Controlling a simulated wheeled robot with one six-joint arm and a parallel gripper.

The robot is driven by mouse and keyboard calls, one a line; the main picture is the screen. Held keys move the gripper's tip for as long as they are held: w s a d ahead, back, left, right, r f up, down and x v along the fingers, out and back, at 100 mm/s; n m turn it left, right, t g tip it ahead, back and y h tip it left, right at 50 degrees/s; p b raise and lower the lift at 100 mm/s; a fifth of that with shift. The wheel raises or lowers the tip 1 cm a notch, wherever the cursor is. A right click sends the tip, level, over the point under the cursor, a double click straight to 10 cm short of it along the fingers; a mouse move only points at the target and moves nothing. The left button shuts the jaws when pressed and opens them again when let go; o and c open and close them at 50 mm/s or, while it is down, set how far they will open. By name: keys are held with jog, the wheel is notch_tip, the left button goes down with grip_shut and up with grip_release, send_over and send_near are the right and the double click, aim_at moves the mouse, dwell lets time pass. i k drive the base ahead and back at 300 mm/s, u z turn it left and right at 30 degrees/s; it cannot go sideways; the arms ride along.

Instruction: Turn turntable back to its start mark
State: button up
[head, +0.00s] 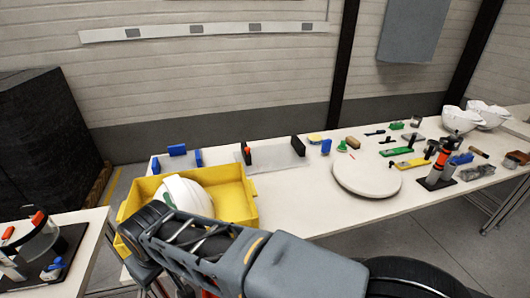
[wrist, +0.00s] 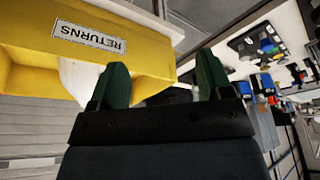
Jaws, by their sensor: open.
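The turntable (head: 366,175) is a flat, pale round disc on the long white table in the head view, right of centre. It looks bare on top. I cannot make out a start mark on it. My gripper (wrist: 163,78) shows in the wrist view with its two dark green fingers spread apart and nothing between them. It is by the yellow bin, well to the left of the turntable. In the head view my arm crosses the bottom and hides the gripper. The turntable does not show clearly in the wrist view.
The yellow bin (head: 237,203), labelled RETURNS in the wrist view, holds a white helmet shell (head: 185,196). Hand tools, a dark post stand (head: 439,175) and white shells (head: 461,119) crowd the table's right. Another table (head: 84,220) stands at left.

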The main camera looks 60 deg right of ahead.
aim_at(365, 174)
jog(key=k, duration=0.45)
jog(key=z, duration=0.4)
jog(key=i, duration=0.3)
jog(key=z, duration=2.55)
jog(key=k, duration=1.25)
jog(key=z, duration=0.7)
jog(key=i, duration=0.85)
jog(key=z, duration=0.6)
jog(key=i, duration=1.1)
jog(key=u, duration=0.7)
jog(key=i, duration=0.75)
jog(key=u, duration=0.85)
